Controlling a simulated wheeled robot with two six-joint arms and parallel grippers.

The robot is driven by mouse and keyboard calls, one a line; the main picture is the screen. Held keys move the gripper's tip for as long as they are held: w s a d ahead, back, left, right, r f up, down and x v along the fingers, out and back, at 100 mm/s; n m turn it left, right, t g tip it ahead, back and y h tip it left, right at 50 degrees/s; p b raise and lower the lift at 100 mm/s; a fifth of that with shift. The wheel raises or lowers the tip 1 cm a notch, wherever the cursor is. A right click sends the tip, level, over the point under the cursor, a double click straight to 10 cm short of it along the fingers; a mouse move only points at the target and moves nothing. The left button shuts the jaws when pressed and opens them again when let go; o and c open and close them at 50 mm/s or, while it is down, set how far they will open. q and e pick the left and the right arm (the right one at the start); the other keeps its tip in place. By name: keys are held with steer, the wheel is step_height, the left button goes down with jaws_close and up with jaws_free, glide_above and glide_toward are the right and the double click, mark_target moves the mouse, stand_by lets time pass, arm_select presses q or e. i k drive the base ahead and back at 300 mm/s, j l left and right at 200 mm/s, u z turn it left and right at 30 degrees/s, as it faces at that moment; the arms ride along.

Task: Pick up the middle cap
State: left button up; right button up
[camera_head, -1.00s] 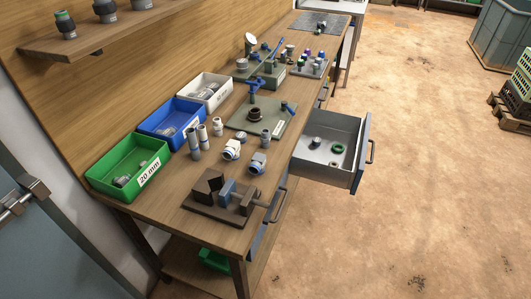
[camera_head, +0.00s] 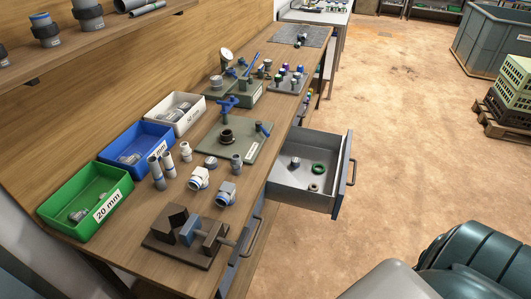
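Which piece is the middle cap I cannot tell for sure. A low, round grey cap-like piece (camera_head: 211,162) lies on the bench between the fittings and the green-grey plate. The open drawer (camera_head: 278,185) holds a grey upright piece (camera_head: 295,163), a green ring (camera_head: 318,168) and a small beige ring (camera_head: 314,187), all apart. Several small pieces with coloured tops, some purple, stand on a grey rack (camera_head: 290,86) farther back. Neither of my grippers is in view.
Green (camera_head: 112,217), blue (camera_head: 115,165) and white (camera_head: 197,116) bins line the wall side. White-blue fittings (camera_head: 199,178) and a brown clamp fixture (camera_head: 155,243) occupy the near bench. The drawer juts into the aisle. Open floor (camera_head: 410,140) lies right of it.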

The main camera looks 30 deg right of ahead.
mark_target(295, 161)
steer(key=i+l+u, duration=0.25)
steer(key=l, duration=1.35)
steer(key=l+u, duration=0.3)
steer(key=l, duration=1.3)
steer(key=j, duration=0.35)
steer(key=i+j, duration=0.1)
steer(key=j, duration=0.2)
